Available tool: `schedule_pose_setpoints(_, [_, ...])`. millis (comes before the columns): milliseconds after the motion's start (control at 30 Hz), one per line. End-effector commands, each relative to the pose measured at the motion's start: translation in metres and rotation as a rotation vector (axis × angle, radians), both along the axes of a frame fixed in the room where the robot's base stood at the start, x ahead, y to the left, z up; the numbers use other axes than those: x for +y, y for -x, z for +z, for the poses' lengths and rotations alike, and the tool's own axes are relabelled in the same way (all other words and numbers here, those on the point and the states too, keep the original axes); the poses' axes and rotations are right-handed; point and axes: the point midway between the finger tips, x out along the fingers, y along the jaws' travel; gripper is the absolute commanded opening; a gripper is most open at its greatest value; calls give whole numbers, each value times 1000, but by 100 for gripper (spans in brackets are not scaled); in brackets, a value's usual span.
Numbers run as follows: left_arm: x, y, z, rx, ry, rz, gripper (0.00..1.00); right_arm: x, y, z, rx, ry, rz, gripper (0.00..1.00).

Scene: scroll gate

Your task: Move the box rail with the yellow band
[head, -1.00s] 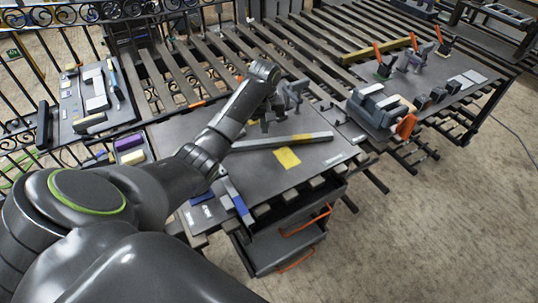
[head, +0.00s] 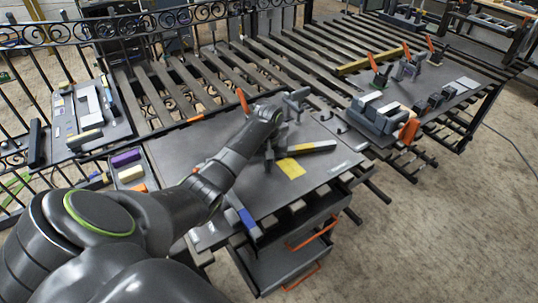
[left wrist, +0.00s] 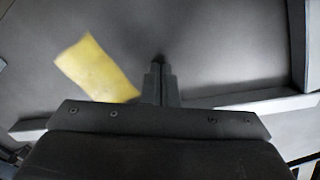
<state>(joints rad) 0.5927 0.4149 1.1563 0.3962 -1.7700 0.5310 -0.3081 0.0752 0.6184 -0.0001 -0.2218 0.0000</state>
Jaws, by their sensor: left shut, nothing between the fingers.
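A long grey box rail (head: 318,147) lies on the dark work table (head: 330,175). My left gripper (head: 269,160) is low over the table, beside the rail, and hides the rail's left part. Its fingers (left wrist: 159,82) are shut and empty. In the left wrist view the rail (left wrist: 265,104) runs behind the gripper's body. A yellow patch (left wrist: 97,68) lies flat on the table beside the fingers. My right gripper is not in view.
A grey clamp-like part (head: 297,101) stands behind the rail. A tray with a purple block (head: 126,158) is at the left. A blue-ended piece (head: 247,217) lies at the front edge. Grey blocks (head: 380,115) crowd the right table. A slatted rack (head: 235,65) lies behind.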

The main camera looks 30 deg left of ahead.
Motion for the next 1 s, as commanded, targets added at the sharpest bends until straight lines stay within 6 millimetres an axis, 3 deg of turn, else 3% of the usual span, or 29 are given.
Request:
schedule_pose_setpoints(400, [18,-29,3,-6,-4,1,0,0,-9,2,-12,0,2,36])
schedule_pose_setpoints(1000, [19,-31,6,-5,-4,1,0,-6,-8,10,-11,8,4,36])
